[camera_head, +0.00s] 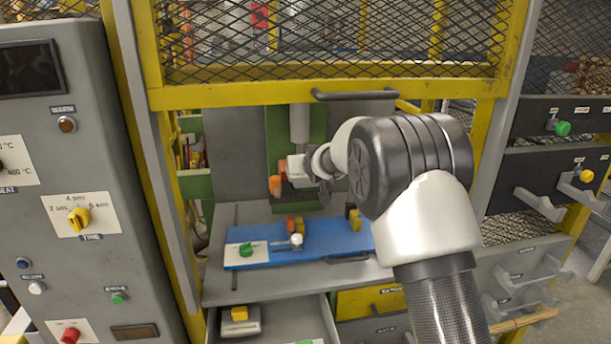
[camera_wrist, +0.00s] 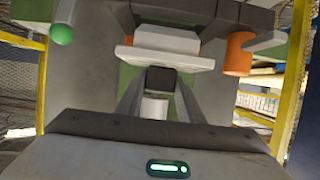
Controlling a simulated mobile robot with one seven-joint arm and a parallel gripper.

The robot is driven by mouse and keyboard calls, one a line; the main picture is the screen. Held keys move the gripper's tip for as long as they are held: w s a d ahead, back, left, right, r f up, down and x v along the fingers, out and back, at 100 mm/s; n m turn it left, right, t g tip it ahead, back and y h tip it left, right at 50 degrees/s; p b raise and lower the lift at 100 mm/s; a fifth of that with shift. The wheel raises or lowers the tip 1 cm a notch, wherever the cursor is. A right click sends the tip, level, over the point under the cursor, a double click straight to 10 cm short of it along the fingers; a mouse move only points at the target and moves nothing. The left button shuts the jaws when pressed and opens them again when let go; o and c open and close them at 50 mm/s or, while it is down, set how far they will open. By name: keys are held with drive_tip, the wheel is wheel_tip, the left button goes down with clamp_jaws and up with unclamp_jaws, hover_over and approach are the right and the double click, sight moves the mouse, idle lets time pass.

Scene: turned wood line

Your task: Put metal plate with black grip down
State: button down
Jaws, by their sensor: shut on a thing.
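My gripper (camera_wrist: 160,95) is shut on the black grip (camera_wrist: 162,78) of a pale metal plate (camera_wrist: 165,57). In the wrist view the plate lies just beyond the fingertips, in front of a dark bar with orange cylinders. In the head view my gripper (camera_head: 316,164) is inside the yellow-framed press, above the blue board. A pale piece (camera_head: 296,164) shows at its left end, probably the plate. My arm hides part of this area, and I cannot tell whether the plate touches anything below it.
A blue board (camera_head: 335,240) with a green knob (camera_head: 246,250) lies on the grey press table. An open drawer (camera_head: 285,322) below holds a block with a yellow grip (camera_head: 239,313). A raised mesh guard (camera_head: 335,45) hangs above. A control cabinet (camera_head: 95,140) stands left.

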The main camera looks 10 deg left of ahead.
drive_tip(key=shift+f, duration=1.7)
drive_tip(key=shift+w+f, duration=0.1)
drive_tip(key=shift+f, duration=0.05)
drive_tip(key=c, duration=1.2)
unclamp_jaws()
drive_tip(key=shift+f, duration=0.1)
